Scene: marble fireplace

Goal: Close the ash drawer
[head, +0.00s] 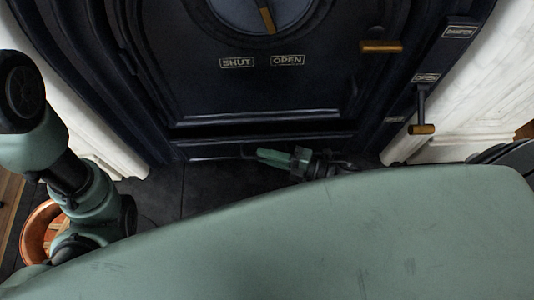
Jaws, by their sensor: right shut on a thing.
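The ash drawer (212,152) is the low dark front at the foot of the navy stove, below the main door. It is dim, and I cannot tell how far it stands out. My right gripper (252,154) is at this front, near its middle, shut on a small dark part of it that looks like the handle. The fingers and the shadow hide most of that part. My right wrist shows just to the right of it, and my green body covers the rest of the arm. My left arm is folded at the left edge, and its gripper is not in view.
The stove door (260,90) above carries SHUT and OPEN plates and a round dial. Brass-ended handles (381,46) (422,129) stick out at the right. White marble (85,135) flanks the stove. A copper pot (31,232) stands at lower left. The dark hearth (160,200) looks clear.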

